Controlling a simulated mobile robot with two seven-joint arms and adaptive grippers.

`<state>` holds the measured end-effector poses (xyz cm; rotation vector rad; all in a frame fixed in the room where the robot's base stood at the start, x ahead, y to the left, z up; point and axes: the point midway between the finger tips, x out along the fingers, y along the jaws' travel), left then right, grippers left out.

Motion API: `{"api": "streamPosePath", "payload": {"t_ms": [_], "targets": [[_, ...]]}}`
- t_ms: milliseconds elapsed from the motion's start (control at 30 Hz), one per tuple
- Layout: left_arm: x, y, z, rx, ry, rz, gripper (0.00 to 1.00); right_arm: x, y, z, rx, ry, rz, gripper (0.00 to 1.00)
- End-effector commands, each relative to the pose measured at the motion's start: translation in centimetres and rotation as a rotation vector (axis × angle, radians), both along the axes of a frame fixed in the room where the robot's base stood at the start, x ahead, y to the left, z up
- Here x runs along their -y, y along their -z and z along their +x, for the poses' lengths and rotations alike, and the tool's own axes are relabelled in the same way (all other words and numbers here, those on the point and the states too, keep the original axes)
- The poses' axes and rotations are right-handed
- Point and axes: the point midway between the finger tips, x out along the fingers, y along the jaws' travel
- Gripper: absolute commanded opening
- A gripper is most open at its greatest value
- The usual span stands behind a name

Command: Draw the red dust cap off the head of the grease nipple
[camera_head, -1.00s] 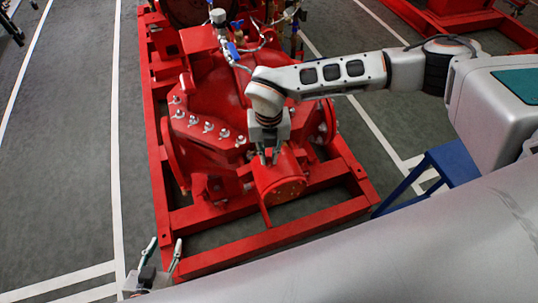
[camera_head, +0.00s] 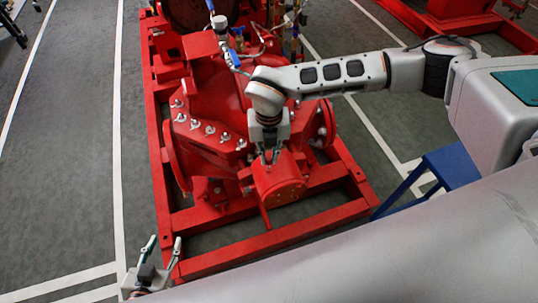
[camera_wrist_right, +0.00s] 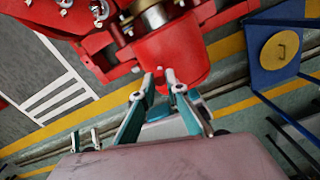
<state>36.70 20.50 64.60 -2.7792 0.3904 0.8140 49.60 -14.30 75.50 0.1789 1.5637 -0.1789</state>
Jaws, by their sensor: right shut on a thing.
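My right gripper (camera_head: 270,158) reaches down over the near end of the red pump, just above its round red bearing housing (camera_head: 283,187). In the right wrist view its two slim fingers (camera_wrist_right: 160,78) come close together against the red housing (camera_wrist_right: 172,50). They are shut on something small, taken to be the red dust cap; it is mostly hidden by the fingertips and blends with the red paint. The grease nipple cannot be made out. My left gripper (camera_head: 163,244) is open and empty at the lower left, away from the pump.
The pump (camera_head: 215,95) with its row of bolts sits on a red base frame (camera_head: 265,240). A blue stand (camera_head: 440,170) is to the right. Pipework with blue-handled valves (camera_head: 233,57) rises behind. Grey floor with white lines lies open on the left.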

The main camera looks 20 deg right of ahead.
Motion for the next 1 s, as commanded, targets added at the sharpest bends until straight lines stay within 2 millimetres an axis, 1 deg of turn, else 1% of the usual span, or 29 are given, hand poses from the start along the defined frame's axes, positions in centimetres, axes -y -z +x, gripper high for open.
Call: {"api": "streamPosePath", "payload": {"t_ms": [333, 1000], "targets": [[0.0, -0.2, 0.0, 0.001, -0.001, 0.0, 0.4, 0.0, -0.2, 0.0, 0.0, 0.0, 0.0, 0.0], [0.0, -3.4, 0.6, 0.017, 0.0, 0.0, 0.4, 0.0, -3.8, 0.0, 0.001, 0.0, 0.0, 0.0]]}}
